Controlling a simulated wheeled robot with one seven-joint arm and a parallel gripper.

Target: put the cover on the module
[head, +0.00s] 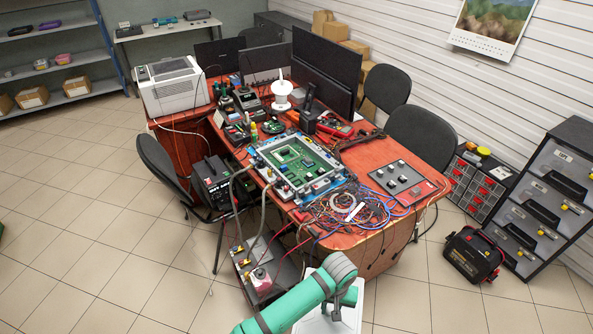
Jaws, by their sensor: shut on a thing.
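A green circuit board (300,159) sits in a pale rectangular frame (262,157) on the red-brown table; this looks like the module, and its board is open to view. Thick grey hoses (240,181) run from its left side down past the table edge. A flat dark grey plate (385,177) with several small round parts lies on the table right of the board; I cannot tell if it is the cover. My green arm reaches in at the bottom and bends downward. My gripper does not show, so anything in it is hidden.
Monitors (325,70), a white printer (173,85) and a white spool (283,92) stand behind. Chairs (422,134) flank the table. A low cart (262,265) stands at its front left. Tiled floor is clear at left.

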